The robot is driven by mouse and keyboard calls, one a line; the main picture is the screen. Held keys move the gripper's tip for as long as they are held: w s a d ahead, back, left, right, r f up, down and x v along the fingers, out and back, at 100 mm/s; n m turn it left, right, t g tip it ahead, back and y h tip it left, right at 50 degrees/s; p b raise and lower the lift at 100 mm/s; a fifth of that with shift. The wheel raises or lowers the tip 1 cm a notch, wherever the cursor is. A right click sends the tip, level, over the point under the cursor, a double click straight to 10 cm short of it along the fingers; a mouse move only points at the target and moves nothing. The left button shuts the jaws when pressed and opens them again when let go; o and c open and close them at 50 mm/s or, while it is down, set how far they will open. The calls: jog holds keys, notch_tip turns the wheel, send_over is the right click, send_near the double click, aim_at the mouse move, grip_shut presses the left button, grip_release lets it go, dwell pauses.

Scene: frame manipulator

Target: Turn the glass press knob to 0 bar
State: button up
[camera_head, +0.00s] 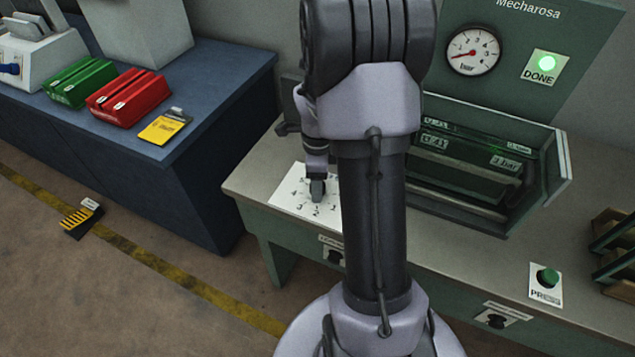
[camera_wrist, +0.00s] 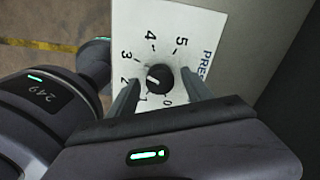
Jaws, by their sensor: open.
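The glass press knob (camera_wrist: 160,77) is a small round black knob on a white dial plate (camera_wrist: 205,20) marked 0 to 5 in the wrist view. A small pale mark on the knob faces left and slightly down, roughly towards the 1 and 2; the exact value is hard to read. My gripper (camera_wrist: 160,84) is open, with one finger on each side of the knob. I cannot tell whether either finger touches it. In the head view my gripper (camera_head: 317,188) is over the dial plate (camera_head: 288,198). The knob cannot be made out there.
A bar gauge (camera_head: 473,50) has its red needle towards the lower left. A DONE light (camera_head: 545,64) glows green. The open glass press (camera_head: 470,165) stands right of my arm. A green PRESS button (camera_head: 547,278) is at the bench's right. A blue table (camera_head: 225,75) stands left.

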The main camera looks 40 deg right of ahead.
grip_shut()
